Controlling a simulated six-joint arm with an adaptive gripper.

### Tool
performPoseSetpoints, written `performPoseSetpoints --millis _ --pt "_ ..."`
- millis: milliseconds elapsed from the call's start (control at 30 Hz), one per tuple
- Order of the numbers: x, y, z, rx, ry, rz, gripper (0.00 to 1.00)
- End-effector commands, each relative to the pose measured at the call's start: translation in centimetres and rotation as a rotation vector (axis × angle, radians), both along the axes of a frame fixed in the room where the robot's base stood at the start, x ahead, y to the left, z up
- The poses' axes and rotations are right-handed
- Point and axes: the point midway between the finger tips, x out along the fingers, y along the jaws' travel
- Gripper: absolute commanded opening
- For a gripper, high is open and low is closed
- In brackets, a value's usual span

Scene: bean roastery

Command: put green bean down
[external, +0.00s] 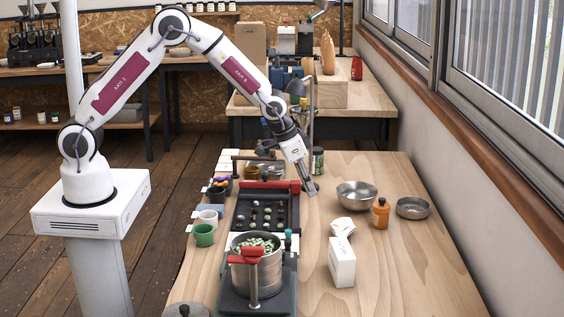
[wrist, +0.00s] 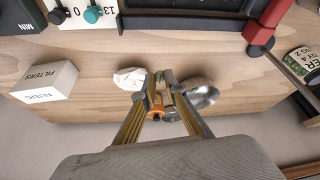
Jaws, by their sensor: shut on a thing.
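My gripper (external: 312,190) reaches down over the wooden table, to the right of the black tray (external: 238,212). In the wrist view, my gripper (wrist: 162,76) has its fingertips close together on a small green bean (wrist: 160,77). The bean is mostly hidden by the fingers and cannot be made out in the external view. The black tray holds several green and dark beans in its pockets. A steel pot (external: 268,278) in front of the tray is filled with pale green beans (external: 256,243).
A steel bowl (external: 356,195), an orange bottle (external: 380,214) and a shallow steel dish (external: 412,208) stand to the right. A white filter box (external: 342,262) and crumpled paper (external: 342,228) lie nearer. Cups (external: 204,235) line the left edge. The right front tabletop is clear.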

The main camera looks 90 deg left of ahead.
Motion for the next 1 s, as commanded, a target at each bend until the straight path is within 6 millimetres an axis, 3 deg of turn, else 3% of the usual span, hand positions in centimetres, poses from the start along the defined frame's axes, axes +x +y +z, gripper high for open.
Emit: performPoseSetpoints --millis 633,867,1000 --pt "-0.3 -0.1 -0.2 0.0 0.0 0.012 0.04" --pt "-2.2 -1.3 -0.3 0.004 0.001 0.031 0.04" --pt "-4.1 -3.0 0.0 0.004 0.0 0.028 0.04"
